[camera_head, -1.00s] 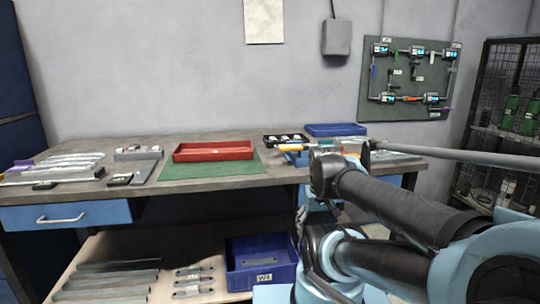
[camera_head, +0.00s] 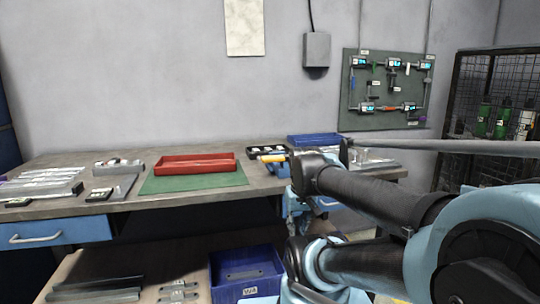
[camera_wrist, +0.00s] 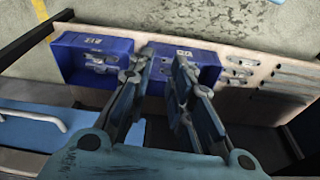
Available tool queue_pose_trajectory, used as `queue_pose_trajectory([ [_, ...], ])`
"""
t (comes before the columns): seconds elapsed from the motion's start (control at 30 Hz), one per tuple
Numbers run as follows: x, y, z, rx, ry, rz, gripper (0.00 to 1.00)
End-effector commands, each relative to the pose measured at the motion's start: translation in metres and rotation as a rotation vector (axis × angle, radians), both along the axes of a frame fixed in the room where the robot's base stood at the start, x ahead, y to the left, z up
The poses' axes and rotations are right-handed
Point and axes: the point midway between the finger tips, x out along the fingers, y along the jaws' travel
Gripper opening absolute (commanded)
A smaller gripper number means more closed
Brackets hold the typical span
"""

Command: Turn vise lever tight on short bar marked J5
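My gripper (camera_wrist: 163,58) shows in the wrist view with its two fingers apart and nothing between them. It hangs over the lower shelf and its blue bins, and in the head view it is hidden behind my arm. A blue part (camera_head: 293,203) shows at the bench's front edge just left of my arm; I cannot tell whether it is the vise. No vise lever can be made out. No bar marked J5 can be read; several metal bars (camera_head: 45,188) lie at the bench's left end, their labels too small to read.
The bench (camera_head: 205,203) carries a red tray (camera_head: 195,165) on a green mat (camera_head: 160,184) and a blue tray (camera_head: 313,139). Below are a lower shelf (camera_wrist: 240,52) with brackets and a blue bin (camera_head: 243,272). A wire cage (camera_head: 480,80) stands at right. A blue drawer (camera_head: 50,232) is at left.

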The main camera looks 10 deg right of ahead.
Motion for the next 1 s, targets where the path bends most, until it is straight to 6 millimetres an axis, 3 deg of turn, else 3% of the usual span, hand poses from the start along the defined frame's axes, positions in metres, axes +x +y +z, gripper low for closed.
queue_pose_trajectory([
  [0.2, 0.062, 0.007, 0.072, 0.003, -0.028, 0.024, 0.0],
  [0.6, 0.187, 0.03, 0.186, 0.009, -0.081, 0.07, 0.0],
  [0.8, 0.25, 0.046, 0.232, 0.013, -0.107, 0.092, 0.0],
  [1.0, 0.292, 0.057, 0.258, 0.015, -0.125, 0.105, 0.0],
])
